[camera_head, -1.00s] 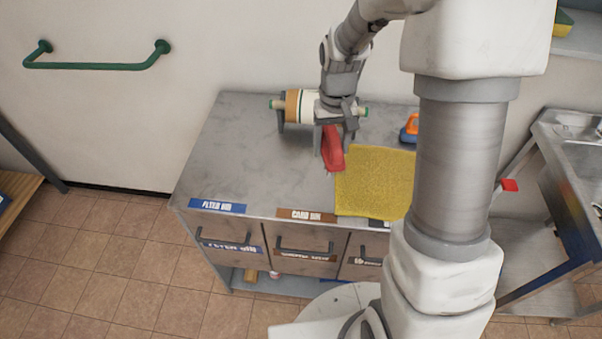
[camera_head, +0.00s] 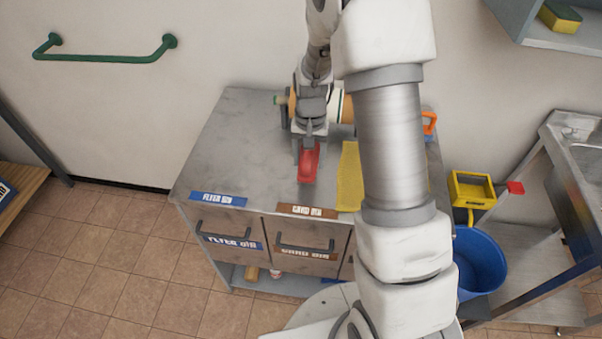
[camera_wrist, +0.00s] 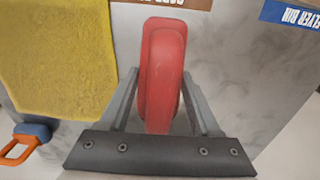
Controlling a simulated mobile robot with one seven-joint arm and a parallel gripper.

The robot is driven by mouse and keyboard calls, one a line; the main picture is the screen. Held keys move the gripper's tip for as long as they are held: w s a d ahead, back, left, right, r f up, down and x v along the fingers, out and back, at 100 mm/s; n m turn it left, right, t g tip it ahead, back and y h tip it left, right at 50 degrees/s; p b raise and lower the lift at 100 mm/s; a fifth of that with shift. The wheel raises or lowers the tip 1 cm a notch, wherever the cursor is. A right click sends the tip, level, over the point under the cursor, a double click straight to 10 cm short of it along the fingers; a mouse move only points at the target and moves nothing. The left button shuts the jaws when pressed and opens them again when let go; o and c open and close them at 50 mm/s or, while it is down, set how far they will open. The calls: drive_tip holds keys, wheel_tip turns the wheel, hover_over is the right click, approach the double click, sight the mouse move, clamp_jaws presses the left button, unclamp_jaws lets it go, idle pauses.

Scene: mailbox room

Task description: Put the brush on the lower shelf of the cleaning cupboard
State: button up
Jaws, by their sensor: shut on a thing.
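The brush is the red, rounded, elongated thing (camera_head: 308,164) over the grey cabinet top; no bristles show. In the wrist view the red brush (camera_wrist: 162,70) lies lengthwise between the two grey fingers. My gripper (camera_head: 308,146) is shut on it, with a finger along each side (camera_wrist: 160,100). Whether the brush touches the metal top or hangs just above it I cannot tell. A grey wall cupboard (camera_head: 528,38), open at the front, shows partly at the upper right, with a yellow and green sponge (camera_head: 559,16) in it.
A yellow cloth (camera_head: 350,178) lies right of the brush, partly behind my arm. A roll (camera_head: 345,107) lies behind my gripper. An orange and blue tool (camera_head: 429,124) is at the right. A blue bucket (camera_head: 480,264) stands beside the cabinet, near the sink (camera_head: 585,160). The cabinet top's left side is clear.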

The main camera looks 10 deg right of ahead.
drive_tip(key=shift+s+a+f, duration=0.15)
drive_tip(key=shift+a+f, duration=0.25)
drive_tip(key=shift+a, duration=0.2)
drive_tip(key=shift+s+a+f, duration=0.1)
drive_tip(key=shift+a+f, duration=0.3)
drive_tip(key=shift+a, duration=0.2)
drive_tip(key=shift+f, duration=1.95)
drive_tip(key=shift+f, duration=0.15)
drive_tip(key=o, duration=1.5)
drive_tip(key=shift+c, duration=0.2)
